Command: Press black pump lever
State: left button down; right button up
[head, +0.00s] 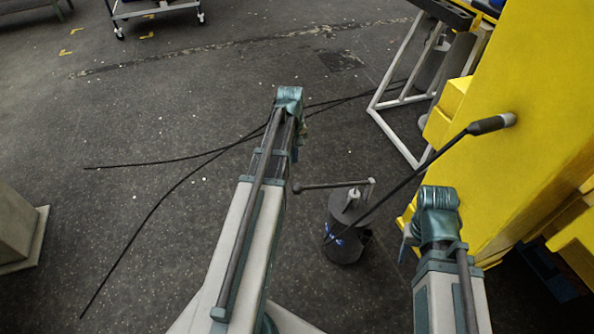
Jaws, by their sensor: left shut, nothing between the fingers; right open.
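The pump (346,240) is a dark upright cylinder on the floor between my two arms. Its black lever (325,185) is a thin bar that runs level to the left from the pump's top and ends in a small knob. My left gripper (303,130) is beyond the pump and up-left of the lever, mostly hidden behind its teal wrist; it is shut and empty. My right gripper (406,241) is right of the pump, partly hidden under its wrist, and open. Neither gripper visibly touches the lever.
A black hose (415,172) runs from the pump to a grey fitting on the yellow boom (535,110) at right. A white frame stand (390,105) is behind. Black cables (160,205) lie on the floor. A grey block (20,230) stands far left. The left floor is mostly clear.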

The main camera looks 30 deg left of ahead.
aim_at(297, 185)
pick_arm(q)
jog(key=shift+w+d+r+p, duration=0.15)
jog(key=shift+w+d+r, duration=0.05)
jog(key=shift+r, duration=0.15)
jog(key=shift+w+d+r+p, duration=0.15)
jog(key=shift+r, duration=0.2)
pick_arm(e)
jog(key=shift+r, duration=0.7)
pick_arm(q)
jog(key=shift+f, duration=0.15)
pick_arm(e)
jog(key=shift+f, duration=0.15)
pick_arm(q)
notch_tip(297, 185, down, 14)
jog(key=b, duration=1.4)
pick_arm(e)
notch_tip(297, 185, down, 14)
